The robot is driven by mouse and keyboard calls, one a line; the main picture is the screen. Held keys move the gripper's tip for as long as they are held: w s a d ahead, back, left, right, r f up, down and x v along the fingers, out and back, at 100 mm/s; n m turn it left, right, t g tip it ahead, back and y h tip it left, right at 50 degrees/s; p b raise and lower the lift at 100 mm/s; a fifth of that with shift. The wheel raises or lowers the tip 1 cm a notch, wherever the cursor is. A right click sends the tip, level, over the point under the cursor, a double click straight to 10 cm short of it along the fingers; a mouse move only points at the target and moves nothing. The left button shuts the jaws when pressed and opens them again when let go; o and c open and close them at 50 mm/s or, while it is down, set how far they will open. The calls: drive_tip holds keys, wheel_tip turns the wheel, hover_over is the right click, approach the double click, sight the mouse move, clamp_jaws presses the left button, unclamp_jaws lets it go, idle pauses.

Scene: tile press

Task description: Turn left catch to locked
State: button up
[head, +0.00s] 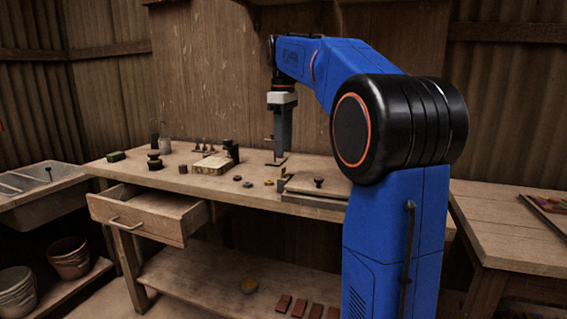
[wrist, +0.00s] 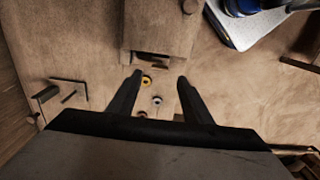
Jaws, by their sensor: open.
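The tile press appears to be the low wooden block (head: 318,190) with a dark knob on top, at the right of the bench. It seems to be the wooden body (wrist: 160,25) at the top of the wrist view. A small dark fitting (wrist: 150,62) sits at its near edge; I cannot tell whether this is the left catch or how it is turned. My gripper (wrist: 160,78) is open and empty, pointing down, with its fingertips just short of that edge. In the head view my gripper (head: 276,160) hangs over the bench, left of the block.
A dark bracket (wrist: 70,92) is at the left. In the head view, a pale block (head: 212,164) and dark jars stand left on the bench. A drawer (head: 148,212) juts open at its front.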

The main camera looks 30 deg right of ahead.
sight(284, 167)
drive_tip(key=shift+f, duration=3.2)
drive_tip(key=shift+c, duration=0.6)
drive_tip(key=c, duration=0.9)
